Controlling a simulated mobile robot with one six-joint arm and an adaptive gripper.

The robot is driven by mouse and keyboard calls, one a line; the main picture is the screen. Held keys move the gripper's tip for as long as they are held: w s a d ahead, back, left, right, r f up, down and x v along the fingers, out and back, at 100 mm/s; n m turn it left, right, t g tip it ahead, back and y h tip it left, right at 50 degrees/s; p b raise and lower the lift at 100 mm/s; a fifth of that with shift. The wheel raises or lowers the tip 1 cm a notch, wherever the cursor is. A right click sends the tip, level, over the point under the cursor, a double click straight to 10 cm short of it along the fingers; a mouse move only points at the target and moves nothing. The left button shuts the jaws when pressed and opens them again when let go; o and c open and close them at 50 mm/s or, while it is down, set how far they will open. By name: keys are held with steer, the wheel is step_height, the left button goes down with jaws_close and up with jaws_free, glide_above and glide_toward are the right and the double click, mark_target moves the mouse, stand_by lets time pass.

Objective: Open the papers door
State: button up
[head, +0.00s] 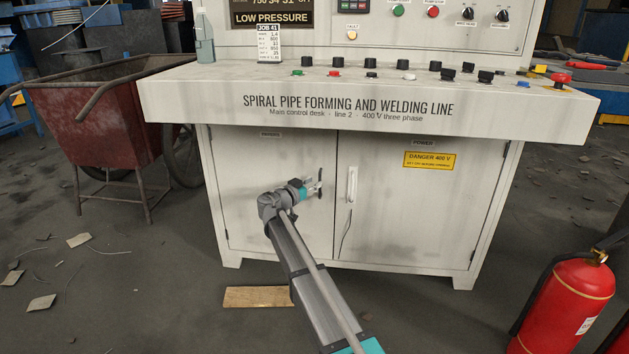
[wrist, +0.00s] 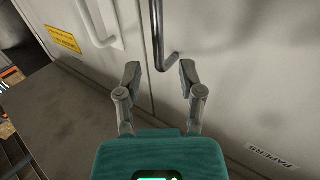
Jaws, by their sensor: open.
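The papers door (head: 255,170) is the left cabinet door under the control desk and looks shut. Its label (head: 270,134) is at the top, and reads PAPERS in the wrist view (wrist: 272,157). A dark bar handle (wrist: 157,30) with a bent end stands near the door's edge by the seam. My gripper (head: 313,186) is in front of this handle in the head view, which partly hides it. In the wrist view my gripper (wrist: 160,76) is open, with its two fingertips apart and the handle's bent end just beyond the gap between them. Contact cannot be told.
The power door (head: 410,200) with a white handle (head: 351,184) and yellow danger label (head: 429,160) adjoins on the right. A wooden board (head: 257,297) lies on the floor in front. A red cart (head: 110,120) stands left, a fire extinguisher (head: 568,300) right.

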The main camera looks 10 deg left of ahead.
mark_target(320, 176)
steer(key=shift+x, duration=1.85)
steer(key=shift+c, duration=0.3)
jaws_close()
